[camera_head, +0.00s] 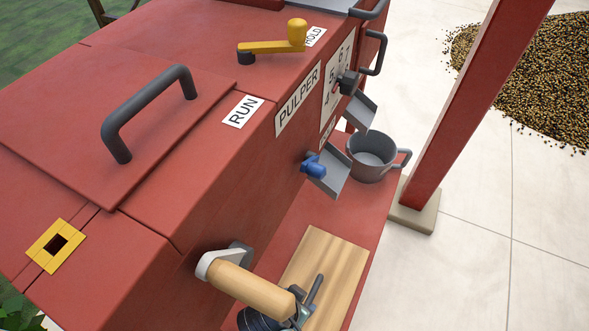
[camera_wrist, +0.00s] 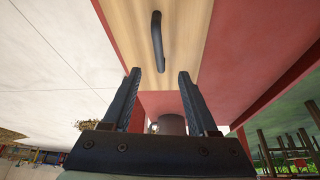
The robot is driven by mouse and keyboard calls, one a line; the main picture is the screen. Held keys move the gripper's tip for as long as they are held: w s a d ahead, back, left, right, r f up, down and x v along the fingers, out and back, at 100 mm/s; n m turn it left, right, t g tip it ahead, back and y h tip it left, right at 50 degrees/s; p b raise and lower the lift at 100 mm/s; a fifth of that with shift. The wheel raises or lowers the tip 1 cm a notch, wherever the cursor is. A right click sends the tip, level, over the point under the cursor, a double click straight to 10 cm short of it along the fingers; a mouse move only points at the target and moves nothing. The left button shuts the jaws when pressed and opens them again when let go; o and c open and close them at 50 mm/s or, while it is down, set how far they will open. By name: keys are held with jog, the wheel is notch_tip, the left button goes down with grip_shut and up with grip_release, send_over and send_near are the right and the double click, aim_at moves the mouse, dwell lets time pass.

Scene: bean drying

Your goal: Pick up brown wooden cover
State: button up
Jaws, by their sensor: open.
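The brown wooden cover (camera_head: 325,258) is a flat, light wood board on the red ledge at the lower middle of the head view. Its dark bar handle (camera_head: 314,290) shows near the bottom edge. In the wrist view the cover (camera_wrist: 188,35) fills the upper middle, with its curved dark handle (camera_wrist: 157,40) on it. My gripper (camera_wrist: 159,72) is open and empty. The handle lies ahead of the gap between its fingertips, apart from both fingers. In the head view, part of my arm end is at the bottom edge, partly behind a wooden crank grip.
The wooden crank grip (camera_head: 252,288) juts out from the red pulper (camera_head: 225,190) close to the cover. A grey cup (camera_head: 371,160) stands beyond the cover, under a chute (camera_head: 332,172). A red post (camera_head: 465,110) rises at the right. Pale floor lies beyond.

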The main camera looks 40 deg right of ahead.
aim_at(312, 295)
jog(key=b+x, duration=0.3)
jog(key=x, duration=0.4)
jog(key=shift+s, duration=0.2)
jog(key=shift+b+x, duration=1.4)
jog(key=shift+x, duration=1.4)
jog(key=shift+d+f, duration=0.1)
jog(key=shift+f, duration=0.05)
grip_shut()
jog(key=shift+w, duration=0.1)
